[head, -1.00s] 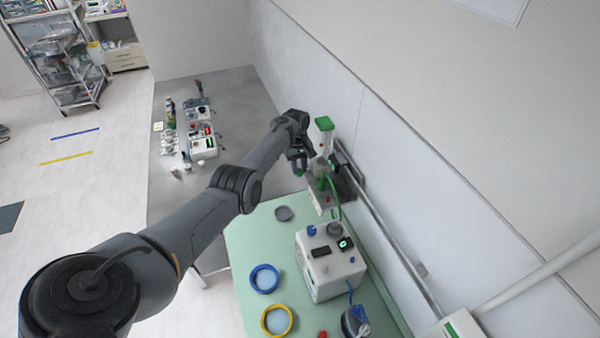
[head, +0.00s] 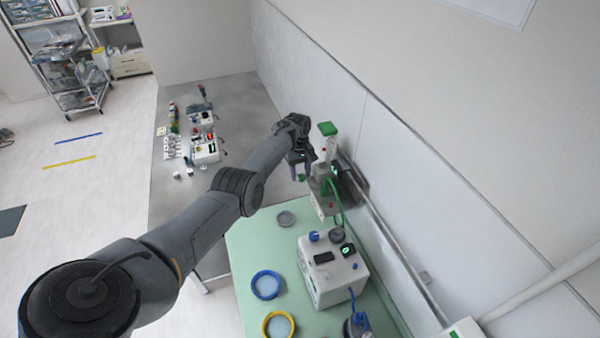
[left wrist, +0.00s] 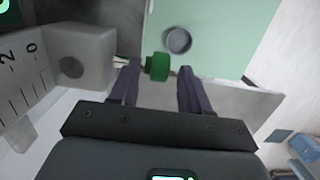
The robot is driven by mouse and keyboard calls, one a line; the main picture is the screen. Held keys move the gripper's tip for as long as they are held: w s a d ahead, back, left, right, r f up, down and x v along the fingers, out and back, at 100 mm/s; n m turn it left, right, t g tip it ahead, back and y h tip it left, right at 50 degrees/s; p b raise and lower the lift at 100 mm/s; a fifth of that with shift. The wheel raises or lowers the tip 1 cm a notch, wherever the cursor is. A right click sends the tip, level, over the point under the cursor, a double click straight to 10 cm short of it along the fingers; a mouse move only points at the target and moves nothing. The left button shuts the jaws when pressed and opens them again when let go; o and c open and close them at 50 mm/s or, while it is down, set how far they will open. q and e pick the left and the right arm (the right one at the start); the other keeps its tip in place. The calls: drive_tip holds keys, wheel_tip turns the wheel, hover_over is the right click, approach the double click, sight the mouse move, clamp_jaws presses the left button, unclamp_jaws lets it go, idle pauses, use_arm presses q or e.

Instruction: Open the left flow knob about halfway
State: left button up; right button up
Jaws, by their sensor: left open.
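The green flow knob (head: 301,178) sticks out on the left of a wall-side flow unit with a white column (head: 325,150) and green top. In the left wrist view the green knob (left wrist: 158,67) lies between the two dark fingers of my left gripper (left wrist: 160,76), closer to the left finger. The fingers are apart, and a gap shows on the knob's right side. Whether the left finger touches the knob I cannot tell. The white scale with numbers (left wrist: 22,85) is at the left. In the head view my left gripper (head: 303,163) is beside the unit. My right gripper is not in view.
A white machine (head: 333,272) with a blue knob stands on the green table (head: 250,240). A grey dish (head: 286,219), a blue ring dish (head: 266,285) and a yellow ring dish (head: 279,326) lie left of it. A wall rail (head: 392,245) runs along the right.

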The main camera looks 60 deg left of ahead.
use_arm(q)
drive_tip(key=shift+r, duration=0.4)
wheel_tip(320, 180, up, 10)
drive_tip(key=a, duration=0.1)
drive_tip(key=shift+a+b, duration=0.2)
drive_tip(key=shift+b, duration=0.1)
